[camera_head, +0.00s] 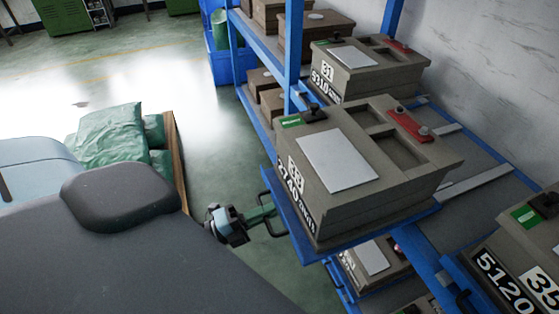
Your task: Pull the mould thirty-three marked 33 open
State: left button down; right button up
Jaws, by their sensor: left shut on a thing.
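The mould marked 33 (326,201) is a grey-brown block with a white plate on top, a red piece at its back and 2740 on its front. It sits on a blue tray (291,222) that juts out left of the rack's front line. A dark handle (268,231) stands on the tray's front edge. My left gripper (262,213) is at this handle and shut on it. The arm link hides part of the floor below. My right gripper is not in view.
The mould marked 31 (370,75) stands behind, and the one marked 35 (525,262) is at the lower right. More moulds lie on lower shelves. A blue rack post (294,55) stands behind the tray. Green sacks (110,138) lie on the left; the floor between is clear.

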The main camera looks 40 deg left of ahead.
pick_arm(q)
jog(key=r+v, duration=0.2)
jog(key=v, duration=1)
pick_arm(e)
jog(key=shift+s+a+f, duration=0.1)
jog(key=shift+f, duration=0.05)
pick_arm(q)
jog(key=shift+s+a+r, duration=0.1)
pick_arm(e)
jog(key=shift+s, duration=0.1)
pick_arm(q)
jog(key=c, duration=1.9)
grip_release()
